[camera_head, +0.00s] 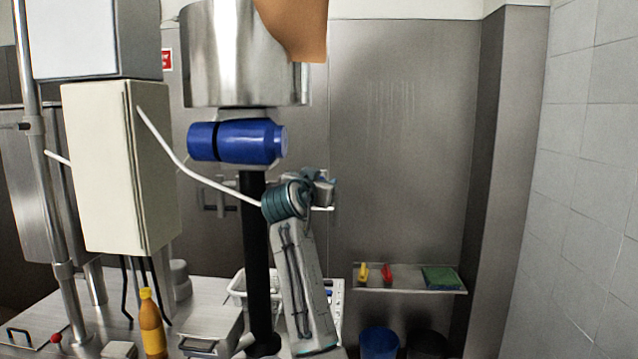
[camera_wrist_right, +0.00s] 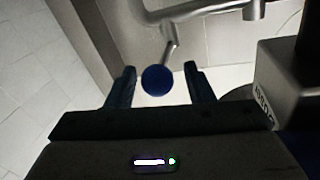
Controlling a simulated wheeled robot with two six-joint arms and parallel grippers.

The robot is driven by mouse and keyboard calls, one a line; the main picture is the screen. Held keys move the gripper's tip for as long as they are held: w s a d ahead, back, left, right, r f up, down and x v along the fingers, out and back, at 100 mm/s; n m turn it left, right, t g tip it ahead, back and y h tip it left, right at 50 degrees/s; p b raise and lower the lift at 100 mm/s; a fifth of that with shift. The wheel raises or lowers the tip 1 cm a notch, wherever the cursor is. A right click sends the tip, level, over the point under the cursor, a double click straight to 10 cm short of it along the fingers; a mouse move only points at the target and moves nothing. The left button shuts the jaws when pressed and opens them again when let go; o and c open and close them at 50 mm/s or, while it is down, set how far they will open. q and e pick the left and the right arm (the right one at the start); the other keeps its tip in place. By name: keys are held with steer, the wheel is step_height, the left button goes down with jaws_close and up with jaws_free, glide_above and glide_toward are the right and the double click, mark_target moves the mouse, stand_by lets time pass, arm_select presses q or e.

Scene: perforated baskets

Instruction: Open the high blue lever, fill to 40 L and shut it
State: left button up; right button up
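In the right wrist view a round blue knob (camera_wrist_right: 157,80), which looks like the end of the blue lever, shows between the two dark fingers of my right gripper (camera_wrist_right: 160,67). The fingers stand apart, with gaps on both sides of the knob. A short grey stem (camera_wrist_right: 170,50) shows behind the knob, near a curved metal pipe (camera_wrist_right: 195,13). In the head view my right gripper (camera_head: 324,188) is small and partly hidden behind my teal wrist joint. The lever cannot be made out there, and no litre scale is readable. My left gripper does not show.
A large metal cylinder (camera_head: 235,55) fills the top of the head view, with a blue cylinder (camera_head: 237,142) below it. A cream box (camera_head: 110,165) and an orange bottle (camera_head: 152,325) are at left. A shelf (camera_head: 405,290) holds small items, above a blue bucket (camera_head: 379,343).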

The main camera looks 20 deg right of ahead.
steer(key=shift+f, duration=0.1)
steer(key=shift+s+a+f, duration=0.1)
steer(key=shift+a, duration=0.05)
steer(key=b+v, duration=0.5)
steer(key=v, duration=0.5)
steer(key=shift+s+b, duration=0.2)
steer(key=shift+b, duration=0.15)
steer(key=shift+a, duration=0.1)
